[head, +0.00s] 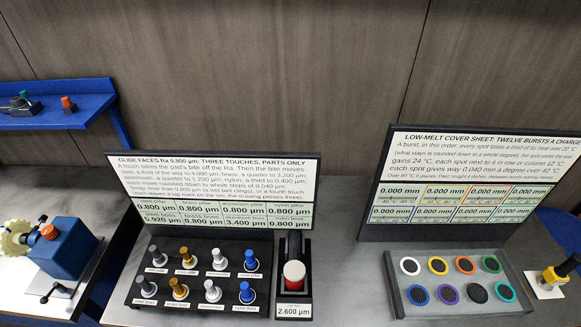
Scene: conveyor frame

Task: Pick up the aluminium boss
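The aluminium boss (212,290) is most likely the silver piece third from the left in the front row of a black tray (128,292). It stands upright on a pale round base. A similar silver piece (219,259) stands behind it in the back row. The small labels in front of the pieces are too blurred to read surely. Neither of my grippers shows in the head view, and nothing touches the boss.
Brass (179,289) and blue (246,292) pieces flank the boss closely. A text board (215,190) rises behind the tray. A black holder with a white-and-red cylinder (294,275) stands right of it. A grey tray (400,300) of coloured rings lies further right, with bare table between.

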